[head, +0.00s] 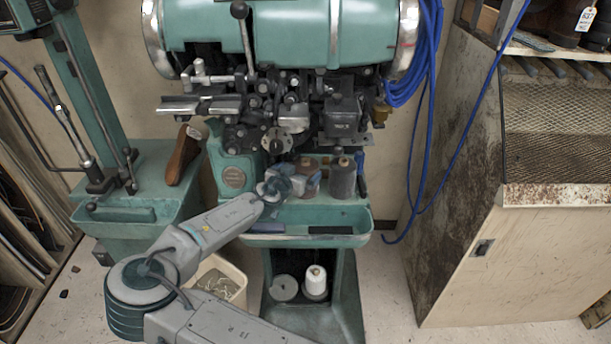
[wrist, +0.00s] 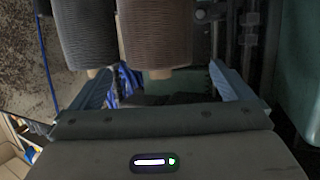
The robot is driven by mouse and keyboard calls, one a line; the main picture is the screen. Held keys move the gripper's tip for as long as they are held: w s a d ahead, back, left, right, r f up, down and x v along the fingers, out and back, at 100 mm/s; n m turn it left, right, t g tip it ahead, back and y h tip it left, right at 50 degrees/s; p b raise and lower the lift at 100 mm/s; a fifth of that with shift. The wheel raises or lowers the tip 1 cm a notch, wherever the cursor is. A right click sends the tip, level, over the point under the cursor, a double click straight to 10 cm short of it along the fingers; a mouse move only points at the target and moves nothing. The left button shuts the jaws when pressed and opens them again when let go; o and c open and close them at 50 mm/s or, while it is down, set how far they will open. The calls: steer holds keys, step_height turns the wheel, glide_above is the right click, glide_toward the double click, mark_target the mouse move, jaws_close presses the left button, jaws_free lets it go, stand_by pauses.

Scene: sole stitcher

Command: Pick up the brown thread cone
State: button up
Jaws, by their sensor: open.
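The brown thread cone (head: 309,180) stands on the green machine's shelf, partly hidden behind my gripper (head: 294,186) in the head view. Nothing is held. I cannot tell whether either finger touches the cone.
A dark grey thread cone (head: 343,179) stands close on the brown cone's right. The machine's tray (head: 350,240) has a raised rim in front. Machine parts (head: 290,115) hang above. A white cone (head: 316,279) stands in the lower bay, and a bin (head: 237,272) stands left of it.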

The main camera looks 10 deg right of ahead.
steer(key=shift+f+p+x, duration=0.25)
steer(key=shift+p+x, duration=0.3)
steer(key=shift+x, duration=1)
steer(key=shift+f+p+x, duration=0.25)
steer(key=shift+p+x, duration=0.25)
steer(key=shift+x, duration=1)
steer(key=shift+s+a, duration=0.1)
steer(key=shift+s, duration=0.05)
steer(key=c, duration=1.2)
